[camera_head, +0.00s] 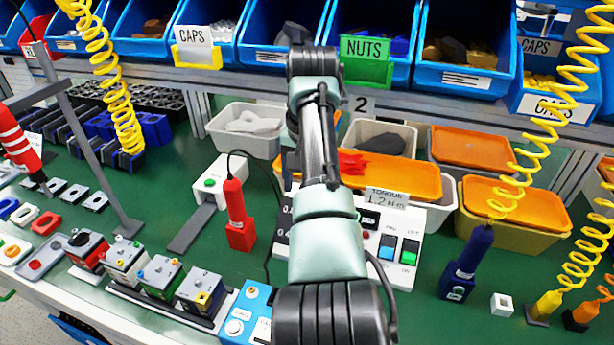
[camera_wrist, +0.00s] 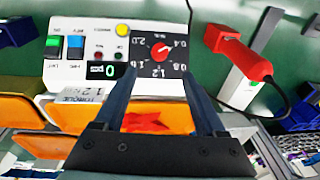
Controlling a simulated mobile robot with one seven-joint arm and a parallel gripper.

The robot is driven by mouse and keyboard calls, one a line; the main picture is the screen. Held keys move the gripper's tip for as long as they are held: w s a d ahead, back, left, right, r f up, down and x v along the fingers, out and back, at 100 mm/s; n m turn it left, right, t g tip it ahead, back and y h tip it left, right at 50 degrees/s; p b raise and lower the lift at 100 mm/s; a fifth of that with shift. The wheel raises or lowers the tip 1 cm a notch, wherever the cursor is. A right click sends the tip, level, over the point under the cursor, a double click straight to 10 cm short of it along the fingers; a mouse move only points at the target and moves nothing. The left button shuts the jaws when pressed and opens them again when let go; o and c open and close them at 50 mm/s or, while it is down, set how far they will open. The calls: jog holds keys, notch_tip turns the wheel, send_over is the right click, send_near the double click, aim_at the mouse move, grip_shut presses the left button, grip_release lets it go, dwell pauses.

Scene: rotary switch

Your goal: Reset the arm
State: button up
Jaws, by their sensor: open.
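The white control box (camera_head: 402,270) stands on the green bench, partly hidden behind my arm in the head view. In the wrist view the same box (camera_wrist: 85,75) shows upside down, with a black dial panel (camera_wrist: 146,68) carrying a red rotary knob (camera_wrist: 160,51). The knob's white pointer lies near the 0.4 mark. My gripper (camera_wrist: 159,80) is open and empty; in the picture its two fingers reach towards either side of the dial panel, and no contact with the knob shows. In the head view my arm hides the knob, and the fingers cannot be made out.
An orange tray (camera_head: 400,177) with red parts lies behind the box. A red tool (camera_head: 238,215) stands to its left and a dark blue tool (camera_head: 468,262) to its right. Blue bins (camera_head: 467,80) line the back shelf. Yellow coiled cords (camera_head: 122,110) hang at both sides.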

jog(key=shift+s+r, duration=0.1)
jog(key=shift+r, duration=0.65)
jog(key=w+a+r+n+t+p, duration=0.1)
jog(key=w+r+t+p, duration=0.1)
jog(key=w+r+t, duration=0.3)
jog(key=w+a+r+n+t+p, duration=0.1)
jog(key=a+r+t+p, duration=0.15)
jog(key=r, duration=0.55)
notch_tip(320, 180, up, 14)
jog(key=s+t+y+p, duration=0.1)
jog(key=s+t+p, duration=0.15)
jog(key=t, duration=0.45)
jog(key=s+d+r+n+t+h+p, duration=0.1)
jog(key=s+d+r+t+p, duration=0.2)
jog(key=s+r+t, duration=0.8)
jog(key=s+r+p, duration=0.1)
jog(key=s+r, duration=1.2)
jog(key=s, duration=0.2)
jog(key=shift+s+n, duration=0.15)
jog(key=shift+n, duration=0.15)
